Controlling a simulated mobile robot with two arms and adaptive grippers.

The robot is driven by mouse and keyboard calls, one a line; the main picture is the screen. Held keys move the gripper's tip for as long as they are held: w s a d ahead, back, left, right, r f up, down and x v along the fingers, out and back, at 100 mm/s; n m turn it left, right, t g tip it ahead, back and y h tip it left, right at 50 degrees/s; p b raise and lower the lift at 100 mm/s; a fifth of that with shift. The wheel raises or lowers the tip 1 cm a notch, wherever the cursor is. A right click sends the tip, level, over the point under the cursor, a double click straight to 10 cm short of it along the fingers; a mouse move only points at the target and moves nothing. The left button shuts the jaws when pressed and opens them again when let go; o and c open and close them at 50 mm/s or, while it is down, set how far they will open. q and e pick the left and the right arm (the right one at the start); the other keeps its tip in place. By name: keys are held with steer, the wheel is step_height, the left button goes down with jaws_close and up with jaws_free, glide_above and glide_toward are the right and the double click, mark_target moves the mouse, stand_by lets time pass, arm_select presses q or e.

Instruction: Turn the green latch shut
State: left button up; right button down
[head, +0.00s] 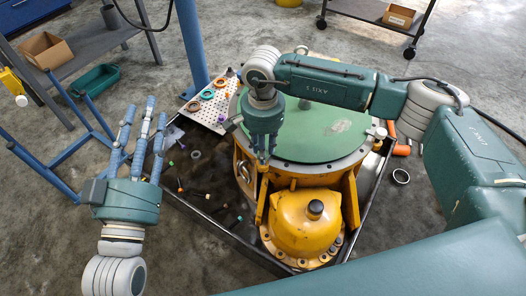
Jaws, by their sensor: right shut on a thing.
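The yellow transmission housing (305,222) stands in a dark tray, with a round green lid (320,135) on top. My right gripper (266,155) points down at the lid's front-left rim. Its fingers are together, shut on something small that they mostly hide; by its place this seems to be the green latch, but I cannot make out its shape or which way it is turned. My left gripper (146,112) is to the left of the tray, with its fingers spread, pointing away from me, open and empty.
A white perforated board (213,108) with coloured rings lies behind and left of the housing. Small loose parts lie in the dark tray (215,228). A blue post (191,40) rises behind it. A green bin (96,80) and a cardboard box (47,48) are at far left.

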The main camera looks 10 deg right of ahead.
arm_select(q)
steer(key=shift+s+r+t+h+b, duration=0.2)
steer(key=shift+s+r+t, duration=0.2)
steer(key=shift+r, duration=0.5)
steer(key=shift+s+r+t+h+b, duration=0.15)
steer(key=shift+s+r+t, duration=0.3)
steer(key=shift+r, duration=0.5)
steer(key=shift+s+r+t+h+b, duration=0.1)
steer(key=shift+s+r+t+h, duration=0.15)
steer(key=shift+r+t, duration=0.5)
arm_select(e)
steer(key=shift+n, duration=1.2)
arm_select(q)
steer(key=shift+r, duration=0.15)
arm_select(e)
steer(key=c, duration=1.4)
jaws_free()
step_height(320, 180, up, 12)
